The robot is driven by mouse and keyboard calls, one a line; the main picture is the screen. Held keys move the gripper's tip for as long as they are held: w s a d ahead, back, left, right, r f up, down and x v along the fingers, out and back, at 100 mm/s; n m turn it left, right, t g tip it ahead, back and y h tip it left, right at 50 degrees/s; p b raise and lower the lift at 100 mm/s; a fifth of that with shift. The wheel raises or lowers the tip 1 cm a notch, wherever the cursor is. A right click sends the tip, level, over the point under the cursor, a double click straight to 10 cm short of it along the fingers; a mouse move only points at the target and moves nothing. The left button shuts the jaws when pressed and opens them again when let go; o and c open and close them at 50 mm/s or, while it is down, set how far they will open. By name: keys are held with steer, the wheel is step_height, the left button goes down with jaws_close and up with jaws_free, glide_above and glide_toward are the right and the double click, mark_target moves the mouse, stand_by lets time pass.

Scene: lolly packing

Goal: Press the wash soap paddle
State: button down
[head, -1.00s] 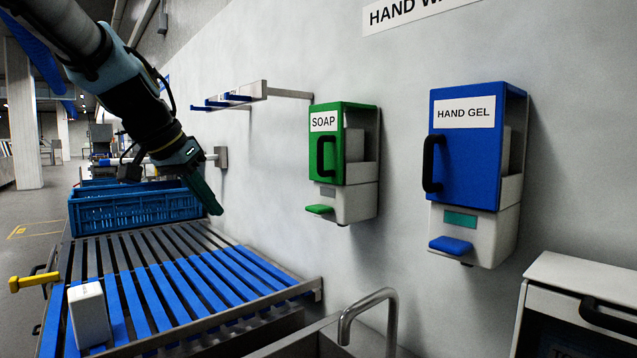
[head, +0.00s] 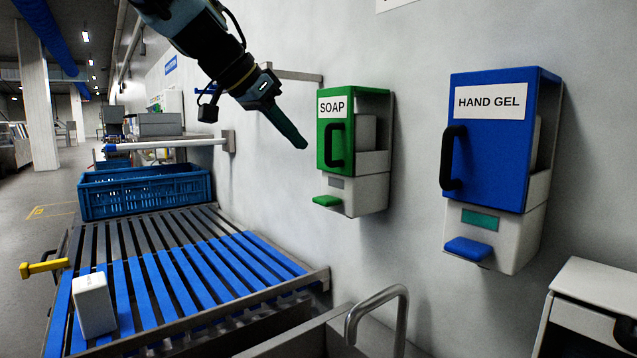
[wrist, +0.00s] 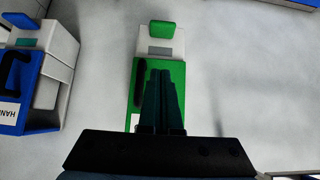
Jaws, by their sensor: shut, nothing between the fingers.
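The soap dispenser (head: 354,150) is mounted on the wall, with a green cover, a black handle and a white lower body. Its green paddle (head: 327,200) sticks out below the cover. My gripper (head: 303,144) is shut and empty, just left of the dispenser's cover and higher than the paddle, apart from it in the head view. In the wrist view the dispenser appears upside down, with the paddle (wrist: 162,29) at the top. My shut fingers (wrist: 161,75) overlap the green cover there and hide part of it; the paddle is unobstructed.
A blue hand gel dispenser (head: 492,148) with a blue paddle (head: 467,248) hangs to the right. A curved tap (head: 378,300) rises below. A slatted rack (head: 190,265) bears a white block (head: 94,304) and a blue crate (head: 145,190). The wall between dispensers is clear.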

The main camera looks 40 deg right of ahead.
steer(key=p, duration=0.3)
glide_above(319, 200)
step_height(319, 200, down, 5)
step_height(319, 200, down, 3)
steer(key=shift+f, duration=0.2)
steer(key=shift+f+p, duration=0.3)
steer(key=shift+f, duration=0.35)
step_height(319, 200, down, 3)
steer(key=b, duration=0.4)
steer(key=shift+r, duration=0.2)
steer(key=shift+a, duration=0.1)
step_height(319, 200, up, 5)
steer(key=shift+f+p, duration=0.2)
steer(key=shift+p, duration=1)
steer(key=b+v, duration=0.3)
steer(key=v, duration=0.6)
steer(key=shift+a+r+b, duration=0.25)
steer(key=shift+r+b, duration=0.05)
steer(key=shift+b, duration=0.1)
